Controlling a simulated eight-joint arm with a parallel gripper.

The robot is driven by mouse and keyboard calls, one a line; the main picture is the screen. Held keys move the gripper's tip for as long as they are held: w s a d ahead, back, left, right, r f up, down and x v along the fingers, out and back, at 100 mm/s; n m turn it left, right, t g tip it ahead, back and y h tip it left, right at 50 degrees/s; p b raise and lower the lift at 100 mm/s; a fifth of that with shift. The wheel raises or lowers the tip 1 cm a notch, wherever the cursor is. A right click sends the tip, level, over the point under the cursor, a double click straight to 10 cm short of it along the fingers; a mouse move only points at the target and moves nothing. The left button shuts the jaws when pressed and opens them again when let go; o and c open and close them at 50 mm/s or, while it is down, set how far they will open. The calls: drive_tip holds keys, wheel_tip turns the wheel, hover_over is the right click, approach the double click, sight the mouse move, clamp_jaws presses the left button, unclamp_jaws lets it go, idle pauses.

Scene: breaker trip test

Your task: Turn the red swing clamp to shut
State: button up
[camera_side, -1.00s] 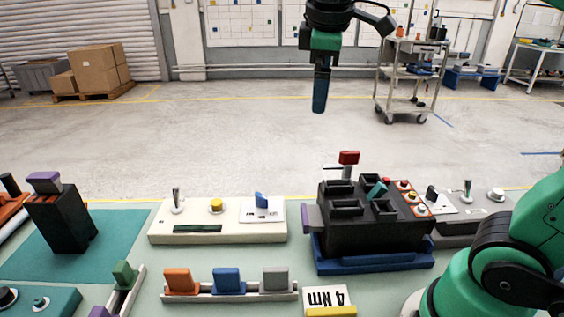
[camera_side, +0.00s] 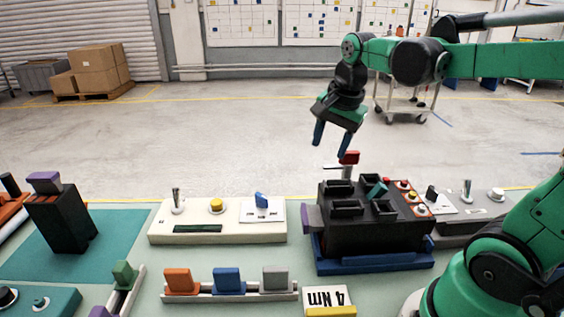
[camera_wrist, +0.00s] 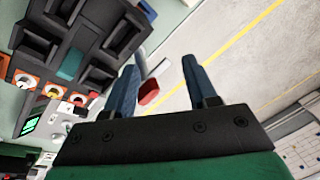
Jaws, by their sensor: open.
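The red swing clamp (camera_side: 349,157) stands at the back of the black breaker block (camera_side: 345,237), its red end on top of a pale post. My gripper (camera_side: 329,150) is just above it and slightly to its left, tilted, with its two blue fingers apart. In the wrist view my open gripper (camera_wrist: 162,75) shows with the red clamp end (camera_wrist: 148,93) near the left finger. I cannot tell whether the finger touches it. The fingers hold nothing that I can see.
The breaker block sits in a blue tray (camera_side: 375,262). A cream panel (camera_side: 160,233) with switches is to its left, and a row of orange, blue and grey blocks is in front.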

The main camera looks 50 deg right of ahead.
sight(350, 152)
drive_tip(key=d+m, duration=0.2)
drive_tip(key=m, duration=0.1)
drive_tip(key=d+m+g, duration=0.1)
drive_tip(key=d+m, duration=0.1)
drive_tip(key=m, duration=0.1)
drive_tip(key=d+m+g, duration=0.1)
drive_tip(key=d+m, duration=0.1)
drive_tip(key=m, duration=0.1)
drive_tip(key=shift+d+r+m+y, duration=0.3)
drive_tip(key=shift+d+r+y, duration=0.05)
drive_tip(key=shift+y, duration=0.05)
drive_tip(key=shift+d+f+m+g, duration=0.15)
drive_tip(key=shift+d+m+g, duration=0.35)
drive_tip(key=shift+m, duration=0.3)
drive_tip(key=shift+f, duration=2.65)
clamp_jaws()
